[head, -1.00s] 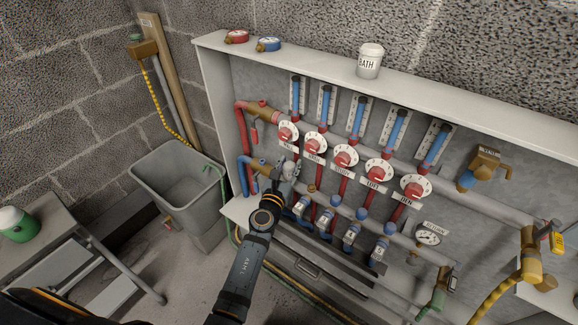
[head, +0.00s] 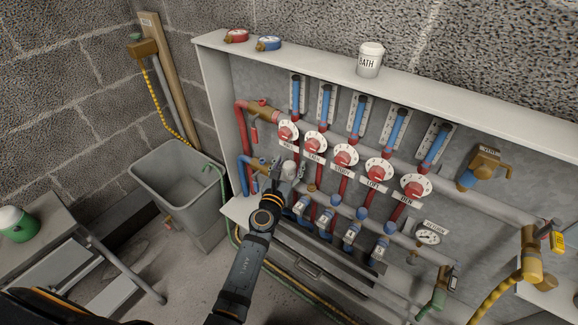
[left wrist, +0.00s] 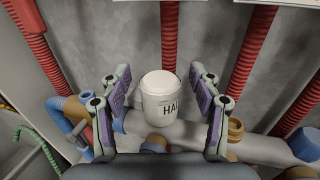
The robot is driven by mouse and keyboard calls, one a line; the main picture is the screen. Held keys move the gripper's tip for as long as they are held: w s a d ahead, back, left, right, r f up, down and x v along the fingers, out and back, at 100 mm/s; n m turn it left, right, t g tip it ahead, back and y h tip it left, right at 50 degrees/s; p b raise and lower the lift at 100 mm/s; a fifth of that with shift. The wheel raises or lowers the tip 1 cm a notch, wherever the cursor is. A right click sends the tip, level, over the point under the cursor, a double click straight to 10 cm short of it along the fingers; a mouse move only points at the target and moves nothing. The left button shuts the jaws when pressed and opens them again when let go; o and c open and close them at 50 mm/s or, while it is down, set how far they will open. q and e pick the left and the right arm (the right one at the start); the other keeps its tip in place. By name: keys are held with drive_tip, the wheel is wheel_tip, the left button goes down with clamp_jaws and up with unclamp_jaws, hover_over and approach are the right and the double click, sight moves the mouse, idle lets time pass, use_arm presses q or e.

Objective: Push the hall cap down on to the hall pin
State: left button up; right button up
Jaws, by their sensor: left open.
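The hall cap (left wrist: 160,98) is a white rounded cap lettered "HAL", with the rest of the word cut off. It stands upright over the lower grey pipe; in the head view its white top (head: 290,168) shows just past my gripper. The hall pin is hidden, so I cannot tell how far down the cap sits. My left gripper (head: 281,184) is open, with one finger on each side of the cap. In the left wrist view the fingers (left wrist: 160,76) show gaps to the cap. My right gripper is not in view.
Red dials (head: 345,155) and red hoses stand close behind the cap. Blue-topped valves (head: 355,232) line the pipe to the right. A white "BATH" cap (head: 369,62) stands on the cabinet's top ledge. A grey tub (head: 150,170) is at left.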

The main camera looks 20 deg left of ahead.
use_arm(q)
drive_tip(key=shift+r+p, duration=0.85)
drive_tip(key=shift+r, duration=0.05)
drive_tip(key=shift+s+a+r, duration=0.1)
drive_tip(key=shift+s+r, duration=0.05)
drive_tip(key=shift+r, duration=0.1)
drive_tip(key=s+a+b, duration=0.1)
drive_tip(key=s+a, duration=0.1)
drive_tip(key=s, duration=0.5)
drive_tip(key=s+a+b, duration=0.1)
drive_tip(key=s+a, duration=0.2)
drive_tip(key=s, duration=0.3)
wheel_tip(320, 180, up, 26)
drive_tip(key=w+d+y+p, duration=0.1)
drive_tip(key=w+p, duration=0.1)
drive_tip(key=p, duration=2.6)
drive_tip(key=shift+w+d+r+n, duration=0.15)
drive_tip(key=shift+d+n, duration=0.15)
drive_tip(key=shift+n, duration=0.1)
